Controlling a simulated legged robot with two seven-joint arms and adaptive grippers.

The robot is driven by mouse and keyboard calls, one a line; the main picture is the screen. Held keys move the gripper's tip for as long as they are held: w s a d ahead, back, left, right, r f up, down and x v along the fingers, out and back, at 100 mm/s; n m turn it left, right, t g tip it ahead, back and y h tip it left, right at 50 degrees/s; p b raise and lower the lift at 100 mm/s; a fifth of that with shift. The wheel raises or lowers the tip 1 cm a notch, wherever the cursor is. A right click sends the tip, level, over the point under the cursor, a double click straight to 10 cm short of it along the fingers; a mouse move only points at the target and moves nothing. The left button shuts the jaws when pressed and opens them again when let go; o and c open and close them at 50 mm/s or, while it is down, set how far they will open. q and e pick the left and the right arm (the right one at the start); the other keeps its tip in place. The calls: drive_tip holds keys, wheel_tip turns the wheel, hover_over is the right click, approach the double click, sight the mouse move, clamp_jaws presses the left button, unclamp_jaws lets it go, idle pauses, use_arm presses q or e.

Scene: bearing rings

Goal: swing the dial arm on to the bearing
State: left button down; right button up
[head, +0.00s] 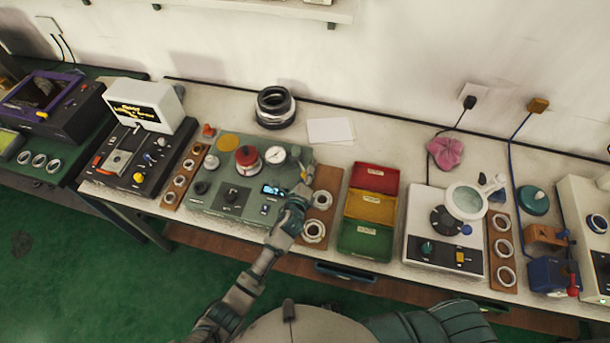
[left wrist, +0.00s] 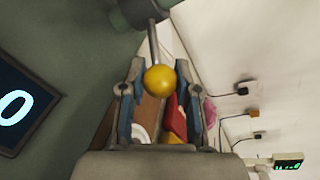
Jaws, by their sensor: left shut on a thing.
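The green bearing tester (head: 225,198) stands on the bench in the head view, with a small lit display (head: 274,190). A round white dial gauge (head: 275,155) sits at its back right, beside a red-topped round part (head: 247,157). I cannot make out a bearing clearly under the red top. My left gripper (head: 302,187) is at the tester's right end. In the left wrist view, a yellow ball knob (left wrist: 160,79) on a thin metal rod (left wrist: 153,45) lies between the fingers of my left gripper (left wrist: 154,92), which is shut on it. My right gripper is not in view.
Wooden boards with rings flank the tester, left (head: 180,181) and right (head: 322,205). A red, yellow and green bin set (head: 368,210) stands further right, then a white magnifier device (head: 420,225). Black stacked rings (head: 275,107) and white paper (head: 330,130) lie behind.

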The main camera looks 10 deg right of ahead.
use_arm(q)
drive_tip(key=shift+d+r, duration=0.1)
drive_tip(key=shift+d, duration=0.05)
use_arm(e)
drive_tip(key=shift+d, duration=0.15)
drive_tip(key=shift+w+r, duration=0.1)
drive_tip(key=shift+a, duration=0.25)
use_arm(q)
drive_tip(key=shift+r, duration=0.1)
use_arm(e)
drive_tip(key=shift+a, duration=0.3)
use_arm(q)
drive_tip(key=c, duration=1.1)
unclamp_jaws()
drive_tip(key=shift+s+a, duration=0.1)
drive_tip(key=shift+a, duration=0.1)
drive_tip(key=v, duration=1.1)
drive_tip(key=shift+s, duration=0.25)
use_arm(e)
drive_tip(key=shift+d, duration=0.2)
